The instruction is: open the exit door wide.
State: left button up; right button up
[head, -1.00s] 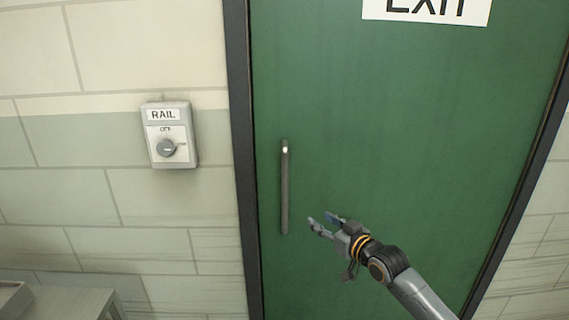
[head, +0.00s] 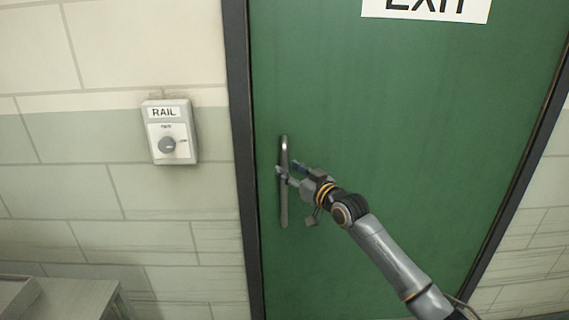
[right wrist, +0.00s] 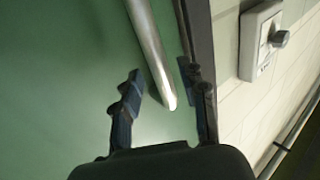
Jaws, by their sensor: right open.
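The green exit door (head: 400,130) stands shut in its dark frame, with an EXIT sign (head: 426,8) at its top. Its vertical bar handle (head: 284,208) is near the door's left edge. My right gripper (head: 288,172) is open at the handle, its fingers around the middle of the bar in the head view. In the right wrist view the handle (right wrist: 150,50) comes down between the two open fingers (right wrist: 162,98); I cannot tell if either touches it. My left gripper is not in view.
A grey RAIL switch box (head: 170,133) with a knob is on the block wall left of the door; it also shows in the right wrist view (right wrist: 262,40). A grey cabinet or bench (head: 70,300) stands at the lower left.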

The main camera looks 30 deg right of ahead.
aim_at(287, 168)
jog(key=shift+w, duration=1.5)
grip_shut()
jog(key=shift+a, duration=0.1)
